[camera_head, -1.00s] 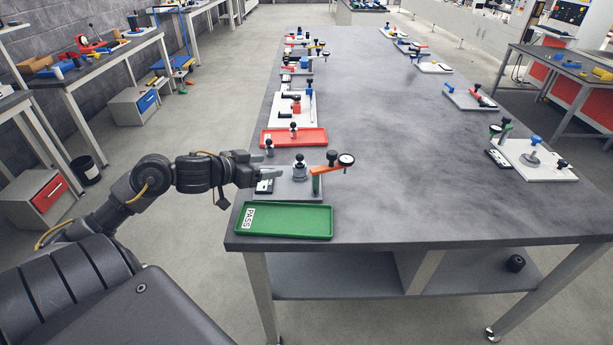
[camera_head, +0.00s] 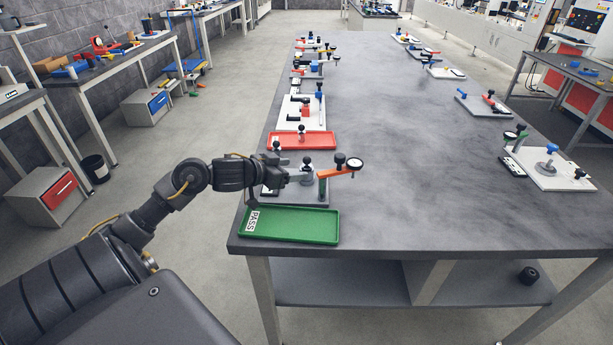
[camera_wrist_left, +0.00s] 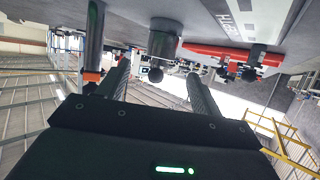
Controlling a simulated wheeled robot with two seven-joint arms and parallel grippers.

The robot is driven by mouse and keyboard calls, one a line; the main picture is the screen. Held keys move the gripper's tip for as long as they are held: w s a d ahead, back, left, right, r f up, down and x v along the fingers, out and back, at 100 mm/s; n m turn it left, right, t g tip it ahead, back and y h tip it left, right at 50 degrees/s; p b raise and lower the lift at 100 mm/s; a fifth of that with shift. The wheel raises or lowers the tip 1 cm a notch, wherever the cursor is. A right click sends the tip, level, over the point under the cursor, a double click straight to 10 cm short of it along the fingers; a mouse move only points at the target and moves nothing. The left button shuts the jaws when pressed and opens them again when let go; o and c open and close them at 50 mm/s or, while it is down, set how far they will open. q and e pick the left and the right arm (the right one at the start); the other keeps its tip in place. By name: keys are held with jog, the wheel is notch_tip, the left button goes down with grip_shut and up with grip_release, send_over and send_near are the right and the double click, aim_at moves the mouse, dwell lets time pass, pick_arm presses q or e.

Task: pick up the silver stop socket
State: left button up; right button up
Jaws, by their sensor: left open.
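The silver stop socket (camera_head: 307,167), a grey cylinder topped by a black ball knob, stands on the grey fixture plate (camera_head: 318,197) at the near left of the table. In the left wrist view the socket (camera_wrist_left: 164,44) appears upside down, ahead of the gap between my fingers. My left gripper (camera_head: 302,177) is open and reaches in from the left, its fingertips close to the socket; the head view does not show whether they touch it.
The table's middle is clear.

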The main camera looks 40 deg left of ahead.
aim_at(304, 168)
pick_arm(q)
jog(key=x, duration=0.4)
jog(key=shift+w+f, duration=0.25)
jog(key=shift+f, duration=0.05)
jog(key=shift+w+d+f, duration=0.1)
jog(key=shift+w, duration=0.1)
jog(key=c, duration=1.3)
jog(key=shift+o, duration=0.2)
pick_arm(e)
jog(key=shift+r, duration=0.1)
